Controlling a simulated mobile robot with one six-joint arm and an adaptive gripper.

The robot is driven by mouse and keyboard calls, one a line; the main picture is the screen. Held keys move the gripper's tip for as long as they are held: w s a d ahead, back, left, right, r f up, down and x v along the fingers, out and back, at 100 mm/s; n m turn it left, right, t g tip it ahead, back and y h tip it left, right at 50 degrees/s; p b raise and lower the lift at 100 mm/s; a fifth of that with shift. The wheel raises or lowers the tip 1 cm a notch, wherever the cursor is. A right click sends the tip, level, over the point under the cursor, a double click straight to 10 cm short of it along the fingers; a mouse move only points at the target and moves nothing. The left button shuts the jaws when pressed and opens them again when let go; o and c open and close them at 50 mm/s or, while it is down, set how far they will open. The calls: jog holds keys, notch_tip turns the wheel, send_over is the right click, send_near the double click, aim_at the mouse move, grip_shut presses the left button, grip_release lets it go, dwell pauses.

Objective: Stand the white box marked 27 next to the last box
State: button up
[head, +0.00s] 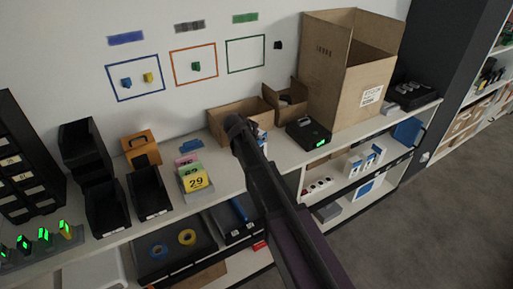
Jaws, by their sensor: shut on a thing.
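White boxes with blue marks (365,159) stand side by side on the shelf below the counter, right of centre. Their numbers are too small to read, so I cannot tell whether one is marked 27. My dark arm rises from the bottom edge to the middle of the head view. A small white and blue patch (262,135) shows just right of the arm's upper end, mostly covered. I cannot tell what it is.
A large open carton (338,85) stands on the counter, with smaller open cartons (221,124) to its left. A black device with a green display (308,134) sits before it. Yellow card 29 (196,181) and black bins (150,191) are left.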

dwell(0.4)
notch_tip(320, 180, up, 4)
jog(key=p, duration=0.3)
jog(key=shift+f+p, duration=0.2)
jog(key=shift+p, duration=0.15)
jog(key=s+d+r+p, duration=0.1)
jog(key=s+d, duration=0.3)
jog(key=s, duration=1.1)
jog(key=shift+s+d+r, duration=0.15)
jog(key=shift+s, duration=0.05)
jog(key=shift+d, duration=0.15)
jog(key=s+d+m+g+h, duration=0.1)
jog(key=s+d, duration=0.1)
jog(key=d, duration=0.7)
jog(key=s+d+m+h, duration=0.1)
jog(key=s+d+m, duration=0.1)
jog(key=d, duration=0.7)
jog(key=shift+s+m+g, duration=0.15)
jog(key=shift+m+g, duration=0.15)
jog(key=shift+g, duration=0.1)
jog(key=shift+d, duration=0.15)
